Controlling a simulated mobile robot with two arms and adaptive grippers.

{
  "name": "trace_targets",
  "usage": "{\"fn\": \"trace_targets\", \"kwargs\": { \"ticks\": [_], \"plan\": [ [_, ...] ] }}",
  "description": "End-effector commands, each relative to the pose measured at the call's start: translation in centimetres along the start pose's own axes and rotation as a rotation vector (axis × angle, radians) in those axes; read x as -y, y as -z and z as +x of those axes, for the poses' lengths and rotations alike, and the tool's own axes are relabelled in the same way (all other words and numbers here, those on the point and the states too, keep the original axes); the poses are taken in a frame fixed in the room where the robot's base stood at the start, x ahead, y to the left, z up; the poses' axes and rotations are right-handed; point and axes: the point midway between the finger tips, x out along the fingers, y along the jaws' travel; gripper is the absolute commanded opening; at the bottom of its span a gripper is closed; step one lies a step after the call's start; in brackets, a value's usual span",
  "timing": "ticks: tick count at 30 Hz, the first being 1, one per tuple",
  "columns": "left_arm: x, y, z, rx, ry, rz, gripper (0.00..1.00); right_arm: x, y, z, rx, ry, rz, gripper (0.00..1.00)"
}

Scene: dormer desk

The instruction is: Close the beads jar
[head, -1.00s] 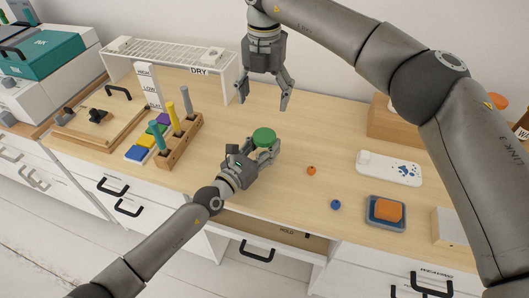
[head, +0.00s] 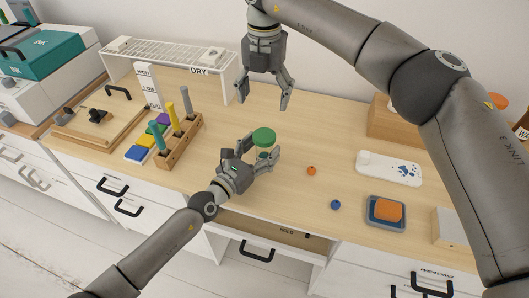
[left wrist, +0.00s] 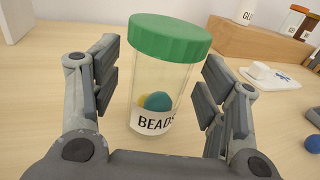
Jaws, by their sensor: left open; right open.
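The beads jar (left wrist: 158,85) stands upright between the open fingers of my left gripper (left wrist: 160,88) in the left wrist view. It is clear, with a white BEADS label and a few coloured beads inside. The green lid (left wrist: 170,38) sits on its top; whether it is fully tight I cannot tell. In the head view the green lid (head: 263,137) shows above my left gripper (head: 262,150), which hides part of the jar. The fingers appear apart from the jar. My right gripper (head: 264,97) is open and empty, pointing down above the desk behind the jar.
An orange bead (head: 311,171) and a blue bead (head: 336,204) lie on the desk to the right. A wooden peg rack (head: 180,142) stands to the left. An orange block on a blue tray (head: 372,219) lies at the right. An open drawer (head: 300,239) is below the front edge.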

Motion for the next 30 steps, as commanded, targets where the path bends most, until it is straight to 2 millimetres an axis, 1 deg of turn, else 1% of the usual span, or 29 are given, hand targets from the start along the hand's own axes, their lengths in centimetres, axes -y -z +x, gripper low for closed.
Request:
{"fn": "trace_targets", "kwargs": {
  "ticks": [1,9,12,15,20,30],
  "plan": [
    [0.0,0.2,-1.1,-0.003,0.000,0.000,0.68,0.0,0.0,0.0,0.000,0.000,0.000,0.77],
    [0.0,0.2,-6.9,-0.005,0.002,0.002,0.68,0.0,0.0,0.0,0.000,0.000,0.000,0.77],
    [-0.1,0.1,-8.5,-0.004,0.001,0.003,0.68,0.0,0.0,0.0,0.000,0.000,0.000,0.77],
    [0.0,0.1,-9.6,-0.004,0.002,0.003,0.68,0.0,0.0,0.0,0.000,0.000,0.000,0.77],
    [0.0,0.0,-10.3,-0.001,0.001,0.002,0.68,0.0,0.0,0.0,0.000,0.000,0.000,0.77],
    [0.0,0.0,-10.3,-0.001,0.001,0.001,0.68,0.0,0.0,0.0,0.000,0.000,0.000,0.77]
  ]
}}
